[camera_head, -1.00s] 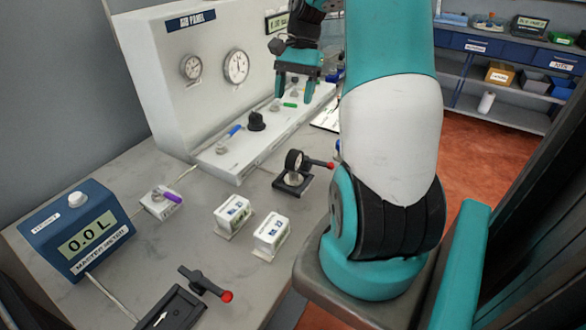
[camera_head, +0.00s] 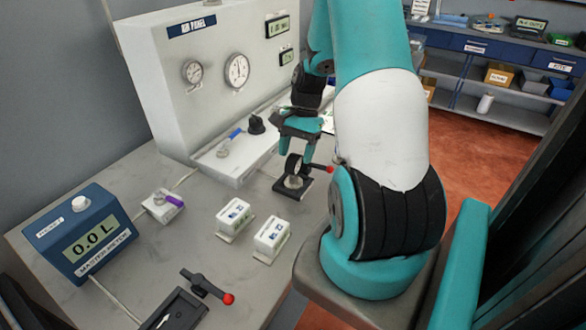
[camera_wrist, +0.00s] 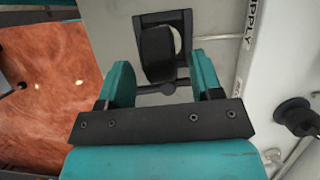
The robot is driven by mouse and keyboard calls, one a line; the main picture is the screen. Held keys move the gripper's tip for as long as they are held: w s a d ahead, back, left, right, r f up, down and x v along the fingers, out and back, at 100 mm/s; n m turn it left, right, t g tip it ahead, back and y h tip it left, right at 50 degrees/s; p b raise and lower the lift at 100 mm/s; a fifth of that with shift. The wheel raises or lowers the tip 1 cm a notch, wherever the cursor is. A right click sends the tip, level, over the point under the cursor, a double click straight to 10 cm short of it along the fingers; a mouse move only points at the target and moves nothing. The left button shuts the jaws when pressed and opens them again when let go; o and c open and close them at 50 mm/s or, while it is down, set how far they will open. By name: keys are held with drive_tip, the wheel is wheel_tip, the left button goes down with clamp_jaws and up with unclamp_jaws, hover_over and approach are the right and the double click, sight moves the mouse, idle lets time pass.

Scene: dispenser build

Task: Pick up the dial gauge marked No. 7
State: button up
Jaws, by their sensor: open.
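A small round dial gauge (camera_head: 292,166) with a dark rim stands upright on a dark square base (camera_head: 305,190) on the bench, beside a red-tipped lever. I cannot read any number on it. My gripper (camera_head: 297,150) is right above it, fingers pointing down. In the wrist view the gauge (camera_wrist: 157,52) shows as a dark block in front of its base, lying just beyond the space between the two open teal fingers. My gripper (camera_wrist: 162,80) is open and holds nothing. Whether the fingers reach down beside the gauge is hard to tell.
The air panel (camera_head: 215,75) with its round gauges stands behind, with valves on its ledge (camera_head: 240,165). Two white boxes (camera_head: 233,215) and a blue meter (camera_head: 80,235) are to the left. The bench's right edge is close to my arm.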

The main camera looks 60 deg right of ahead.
sight(290, 175)
drive_tip(key=x, duration=0.4)
drive_tip(key=shift+w+a+p, duration=0.1)
drive_tip(key=shift+a+p, duration=0.1)
drive_tip(key=shift+p, duration=0.2)
clamp_jaws()
drive_tip(key=shift+r, duration=0.15)
